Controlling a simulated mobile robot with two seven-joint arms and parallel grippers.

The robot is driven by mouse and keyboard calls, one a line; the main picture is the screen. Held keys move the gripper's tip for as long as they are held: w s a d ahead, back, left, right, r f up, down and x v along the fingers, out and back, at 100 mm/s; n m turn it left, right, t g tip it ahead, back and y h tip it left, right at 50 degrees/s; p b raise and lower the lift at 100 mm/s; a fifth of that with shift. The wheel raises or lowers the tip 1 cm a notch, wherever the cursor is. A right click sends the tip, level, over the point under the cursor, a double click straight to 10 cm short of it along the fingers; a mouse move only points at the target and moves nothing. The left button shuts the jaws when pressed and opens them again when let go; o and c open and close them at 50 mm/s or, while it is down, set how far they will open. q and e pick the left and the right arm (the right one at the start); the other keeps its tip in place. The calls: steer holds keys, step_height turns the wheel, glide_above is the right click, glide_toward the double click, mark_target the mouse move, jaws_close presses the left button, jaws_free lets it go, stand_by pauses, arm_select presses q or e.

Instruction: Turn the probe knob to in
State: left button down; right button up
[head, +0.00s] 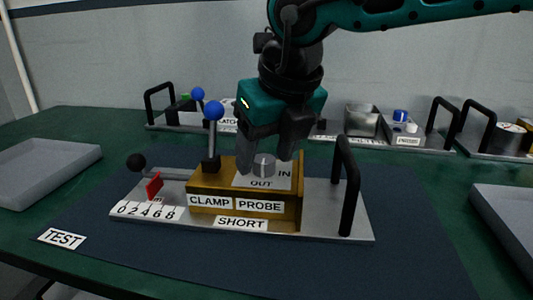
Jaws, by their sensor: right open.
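The probe knob (264,166) is a grey cylinder on top of a brass-coloured box (222,179), on a white plate marked IN at the right and OUT at the front. The box front carries CLAMP and PROBE labels. My right gripper (266,160) points down over the knob with its fingers open, one on each side of it. I cannot tell whether the fingers touch the knob. The knob's pointer direction is not clear. My left gripper is not in view.
A blue-balled lever (213,112) rises just left of my gripper, and a black handle (348,190) stands at the right. A black-balled rod (138,162) and red marker (154,186) lie left. Grey trays (40,172) flank the mat. More fixtures stand behind.

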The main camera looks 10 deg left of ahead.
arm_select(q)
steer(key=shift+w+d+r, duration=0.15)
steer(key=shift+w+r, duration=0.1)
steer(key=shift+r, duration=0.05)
arm_select(e)
steer(key=shift+f, duration=0.15)
steer(key=shift+c, duration=0.2)
steer(key=c, duration=1)
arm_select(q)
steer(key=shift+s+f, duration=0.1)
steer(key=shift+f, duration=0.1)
